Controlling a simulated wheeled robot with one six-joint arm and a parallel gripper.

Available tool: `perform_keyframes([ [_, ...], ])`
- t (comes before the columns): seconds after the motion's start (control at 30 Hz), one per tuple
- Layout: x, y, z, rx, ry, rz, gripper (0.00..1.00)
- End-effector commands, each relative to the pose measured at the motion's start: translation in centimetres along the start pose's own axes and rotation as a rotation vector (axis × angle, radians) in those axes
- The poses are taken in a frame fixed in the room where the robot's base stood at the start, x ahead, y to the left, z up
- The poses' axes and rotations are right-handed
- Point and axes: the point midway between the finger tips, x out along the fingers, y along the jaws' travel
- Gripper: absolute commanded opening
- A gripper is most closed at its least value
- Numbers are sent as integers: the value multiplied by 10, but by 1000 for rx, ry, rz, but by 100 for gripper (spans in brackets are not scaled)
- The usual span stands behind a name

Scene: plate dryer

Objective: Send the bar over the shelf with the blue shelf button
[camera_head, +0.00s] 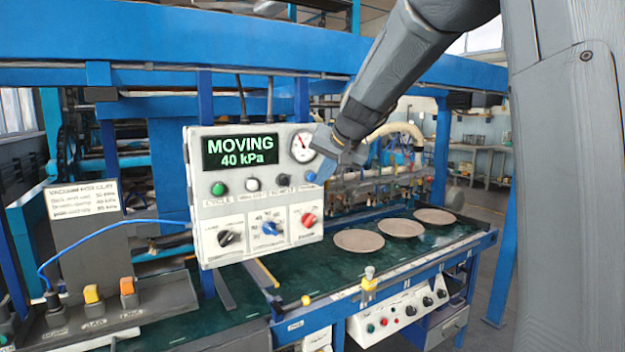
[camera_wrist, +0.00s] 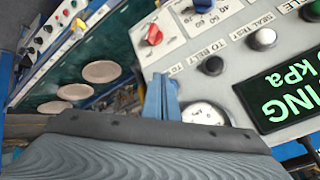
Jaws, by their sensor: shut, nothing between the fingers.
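A white control panel (camera_head: 205,222) carries a row of buttons and a screen (camera_head: 238,150) reading "MOVING 40 kPa". The blue shelf button (camera_head: 311,177) is at the right end of the row, under the gauge (camera_head: 303,146). My gripper (camera_head: 322,172) is shut and empty, its blue fingertips right by that button; I cannot tell whether they touch it. In the wrist view, the fingers (camera_wrist: 161,84) point at the panel and hide the shelf button. The bar (camera_head: 385,180), with hoses and fittings, is at the back, beyond the plates.
Three round plates (camera_head: 358,240) lie on the green belt (camera_head: 325,277). The dark belt button (camera_wrist: 212,65) is close beside my fingers, with the seal test button (camera_wrist: 262,39) farther along. Red (camera_head: 309,219) and blue (camera_head: 271,228) knobs sit below the buttons.

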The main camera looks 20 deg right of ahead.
Motion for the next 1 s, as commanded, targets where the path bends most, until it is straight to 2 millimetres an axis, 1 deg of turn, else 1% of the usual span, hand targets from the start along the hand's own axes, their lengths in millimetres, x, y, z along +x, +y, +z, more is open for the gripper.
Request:
perform_keyframes([
  [0.4, -26, 19, 19, 0, 2, 0, 0],
  [0.53, -31, 23, 23, 1, 1, 0, 0],
  [0.93, -33, 24, 24, 0, 0, 0, 0],
  [0.97, -32, 25, 26, -1, -3, 2, 0],
  [1.0, -28, 28, 34, -8, -16, 10, 0],
])
